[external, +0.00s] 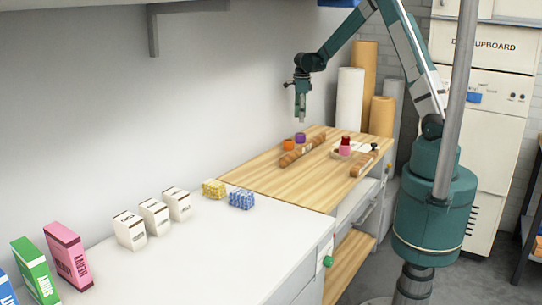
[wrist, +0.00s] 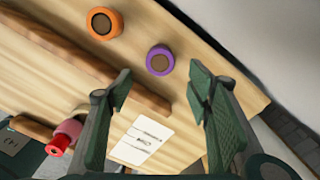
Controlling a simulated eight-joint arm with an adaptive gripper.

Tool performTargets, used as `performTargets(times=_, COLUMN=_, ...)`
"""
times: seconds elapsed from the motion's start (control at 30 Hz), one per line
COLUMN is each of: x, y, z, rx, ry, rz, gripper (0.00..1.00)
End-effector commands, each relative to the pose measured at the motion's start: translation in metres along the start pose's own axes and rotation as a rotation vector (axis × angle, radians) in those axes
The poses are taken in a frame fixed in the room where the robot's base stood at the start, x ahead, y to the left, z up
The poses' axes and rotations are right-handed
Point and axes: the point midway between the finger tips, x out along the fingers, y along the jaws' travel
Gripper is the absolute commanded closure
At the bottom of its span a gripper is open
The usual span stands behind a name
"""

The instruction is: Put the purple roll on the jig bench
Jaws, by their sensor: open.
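The purple roll (external: 300,138) stands on the wooden-topped bench (external: 265,180), near its back edge by the wall. In the wrist view the purple roll (wrist: 160,60) shows its dark core, just beyond the gap between my fingers. My gripper (external: 302,120) hangs above the roll, pointing down, with clear air between them. In the wrist view my gripper (wrist: 160,85) is open with nothing between its fingers. A white-topped bench (external: 255,240) adjoins the wooden one. No label shows which is the jig bench.
An orange roll (wrist: 104,23) stands beside the purple one. A long brown bar (external: 302,149), a pink roll (external: 345,150) with a red one (external: 346,140), and a white card (wrist: 142,140) are nearby. White boxes (external: 154,216) and small patterned blocks (external: 241,199) stand on the white bench.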

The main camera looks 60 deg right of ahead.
Motion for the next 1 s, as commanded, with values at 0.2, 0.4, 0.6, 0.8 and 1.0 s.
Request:
performTargets(times=0.2, x=-0.008, y=0.006, z=0.002, rx=-0.032, ry=-0.004, rz=-0.006, gripper=0.5)
performTargets(times=0.4, x=-0.032, y=0.025, z=0.005, rx=-0.133, ry=-0.016, rz=-0.028, gripper=0.5)
performTargets(times=0.6, x=-0.065, y=0.056, z=0.01, rx=-0.294, ry=-0.033, rz=-0.064, gripper=0.5)
performTargets(times=0.8, x=-0.098, y=0.088, z=0.012, rx=-0.462, ry=-0.046, rz=-0.104, gripper=0.5)
performTargets(times=1.0, x=-0.127, y=0.123, z=0.011, rx=-0.637, ry=-0.055, rz=-0.147, gripper=0.5)
